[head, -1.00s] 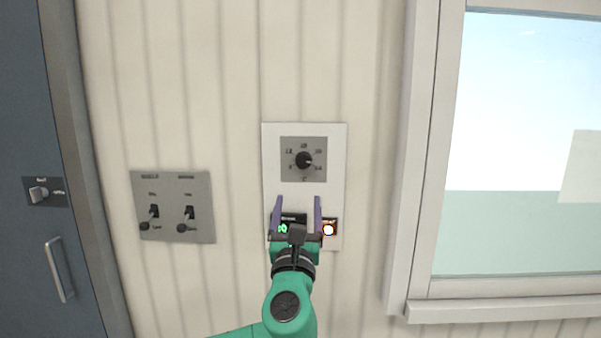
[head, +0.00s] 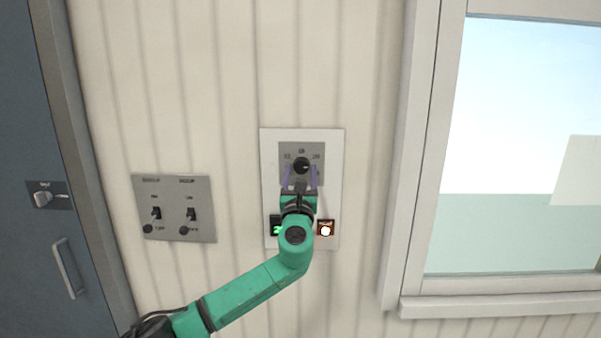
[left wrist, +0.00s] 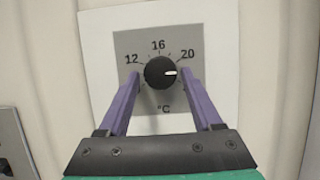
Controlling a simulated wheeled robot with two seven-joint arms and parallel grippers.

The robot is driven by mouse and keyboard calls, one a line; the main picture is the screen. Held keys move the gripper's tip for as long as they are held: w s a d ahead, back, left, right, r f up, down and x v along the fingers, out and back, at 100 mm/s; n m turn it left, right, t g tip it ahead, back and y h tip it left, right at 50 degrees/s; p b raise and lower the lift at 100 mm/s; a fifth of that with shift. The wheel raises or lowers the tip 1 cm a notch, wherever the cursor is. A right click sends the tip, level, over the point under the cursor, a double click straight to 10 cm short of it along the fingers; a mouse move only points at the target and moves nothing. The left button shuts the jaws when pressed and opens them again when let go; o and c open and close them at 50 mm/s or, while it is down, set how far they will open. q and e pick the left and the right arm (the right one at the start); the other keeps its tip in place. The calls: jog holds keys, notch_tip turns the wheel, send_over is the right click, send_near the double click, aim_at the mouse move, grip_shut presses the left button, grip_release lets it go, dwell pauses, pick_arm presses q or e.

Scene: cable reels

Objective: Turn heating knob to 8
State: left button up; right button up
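The heating knob (head: 302,166) is a round black dial on a grey square plate on the wall panel. The marks 12, 16, 20 and a °C sign are readable; the lowest marks are hidden by the fingers. My left gripper (head: 300,178) is open, its purple fingers on either side of the knob's lower part. In the left wrist view the gripper (left wrist: 162,82) shows a gap between each finger and the knob. My right gripper is not in view.
A grey plate with two toggle switches (head: 174,208) is to the left. A blue door (head: 30,120) is at far left and a window (head: 510,150) at right.

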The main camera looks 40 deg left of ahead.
pick_arm(q)
grip_shut()
